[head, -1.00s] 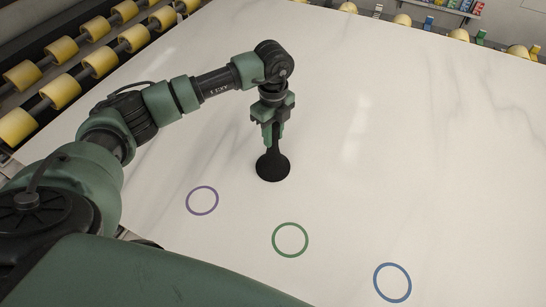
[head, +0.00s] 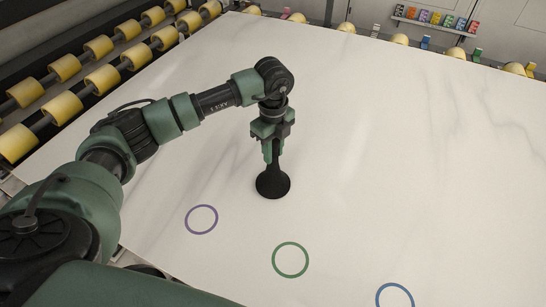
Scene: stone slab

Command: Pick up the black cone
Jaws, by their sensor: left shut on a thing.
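The black cone (head: 272,184) stands on the white stone slab (head: 380,170), with a wide round base and a narrow upper part. My left gripper (head: 271,155) comes down over it from above and is shut on its narrow upper part. The fingers hide part of the cone's top. The cone looks upright, and its base appears at the slab surface; I cannot tell whether there is a small gap beneath it. My right gripper is not in view.
A purple ring (head: 201,219), a green ring (head: 290,260) and a blue ring (head: 395,297) are marked on the slab in front of the cone. Yellow rollers (head: 98,47) line the left and far edges. Small coloured blocks (head: 436,18) sit beyond the far edge. The slab's right side is clear.

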